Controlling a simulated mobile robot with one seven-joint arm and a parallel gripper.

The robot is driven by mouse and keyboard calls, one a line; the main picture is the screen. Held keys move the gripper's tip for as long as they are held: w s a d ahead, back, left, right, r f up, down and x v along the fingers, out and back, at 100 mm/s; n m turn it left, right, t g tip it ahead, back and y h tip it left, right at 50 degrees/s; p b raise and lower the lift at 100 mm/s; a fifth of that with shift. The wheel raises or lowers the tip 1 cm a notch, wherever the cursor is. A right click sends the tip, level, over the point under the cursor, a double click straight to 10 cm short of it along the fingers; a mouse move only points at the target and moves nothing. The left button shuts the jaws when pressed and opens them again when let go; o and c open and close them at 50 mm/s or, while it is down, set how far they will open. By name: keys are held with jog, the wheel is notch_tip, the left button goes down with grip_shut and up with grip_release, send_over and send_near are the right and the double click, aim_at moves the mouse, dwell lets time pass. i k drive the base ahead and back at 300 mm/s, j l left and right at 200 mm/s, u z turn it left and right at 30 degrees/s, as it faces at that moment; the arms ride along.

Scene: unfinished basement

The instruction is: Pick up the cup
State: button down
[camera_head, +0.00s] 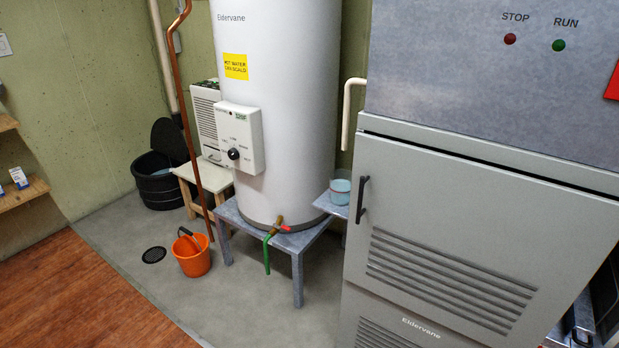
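A light blue cup (340,189) with a pale rim stands upright on a small grey-blue shelf or stand (326,204). It sits between the white water heater and the large grey cabinet, and the cabinet's front edge is close to its right side. My gripper is not in this view.
The water heater (285,120) stands on a low table (299,262) with a tap and green hose in front. The grey cabinet (440,240) with a black handle fills the right. An orange bucket (192,260) is on the floor, left. Concrete floor (250,310) in front is clear.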

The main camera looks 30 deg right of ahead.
aim_at(339, 179)
jog(key=i+j+z, duration=0.1)
jog(key=z, duration=0.9)
jog(key=i+j+z, duration=0.25)
jog(key=j+z, duration=0.25)
jog(key=i+j+z, duration=0.1)
jog(key=j+z, duration=0.15)
jog(key=i+j+z, duration=0.15)
jog(key=j, duration=0.4)
jog(key=j+z, duration=0.15)
jog(key=j, duration=1.25)
jog(key=i+j, duration=0.15)
jog(key=j, duration=0.65)
